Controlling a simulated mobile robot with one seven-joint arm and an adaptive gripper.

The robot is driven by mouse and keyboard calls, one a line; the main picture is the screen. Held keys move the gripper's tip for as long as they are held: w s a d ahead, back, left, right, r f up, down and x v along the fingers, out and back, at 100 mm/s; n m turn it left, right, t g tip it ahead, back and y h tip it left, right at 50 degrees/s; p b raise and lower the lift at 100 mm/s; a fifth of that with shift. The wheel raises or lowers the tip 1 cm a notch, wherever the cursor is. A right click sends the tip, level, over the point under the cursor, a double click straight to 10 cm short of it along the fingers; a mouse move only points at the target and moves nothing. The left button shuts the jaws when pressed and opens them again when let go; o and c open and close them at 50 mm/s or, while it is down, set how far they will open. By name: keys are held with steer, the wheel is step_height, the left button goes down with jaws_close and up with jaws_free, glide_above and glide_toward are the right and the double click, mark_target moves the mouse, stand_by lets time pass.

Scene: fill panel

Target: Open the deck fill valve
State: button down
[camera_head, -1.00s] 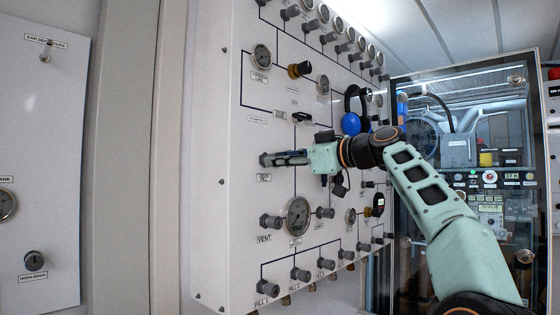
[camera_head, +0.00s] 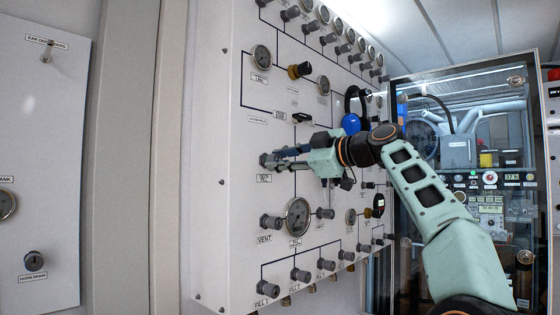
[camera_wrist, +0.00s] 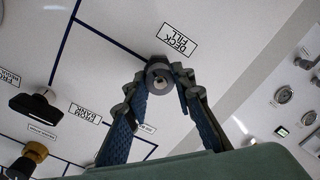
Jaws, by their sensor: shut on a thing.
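The deck fill valve is a small grey knob (camera_head: 265,161) on the white panel, with a label (camera_head: 264,178) below it. In the wrist view the knob (camera_wrist: 161,73) sits beside a label reading DECK FILL (camera_wrist: 177,40). My gripper (camera_head: 273,160) reaches in from the right, with its fingertips at the knob. In the wrist view my gripper (camera_wrist: 160,86) has its blue-padded fingers on either side of the knob, shut on it. The fingers hide part of the knob's sides.
A large gauge (camera_head: 298,217) and the vent knob (camera_head: 270,222) are below. A black handle (camera_head: 302,118) and a black-and-brass knob (camera_head: 300,70) are above. Blue ear defenders (camera_head: 351,123) hang behind my wrist. In the wrist view a black handle (camera_wrist: 36,104) is at left.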

steer(key=shift+f, duration=0.1)
steer(key=c, duration=1.6)
jaws_free()
steer(key=shift+v, duration=6)
steer(key=shift+f, duration=0.1)
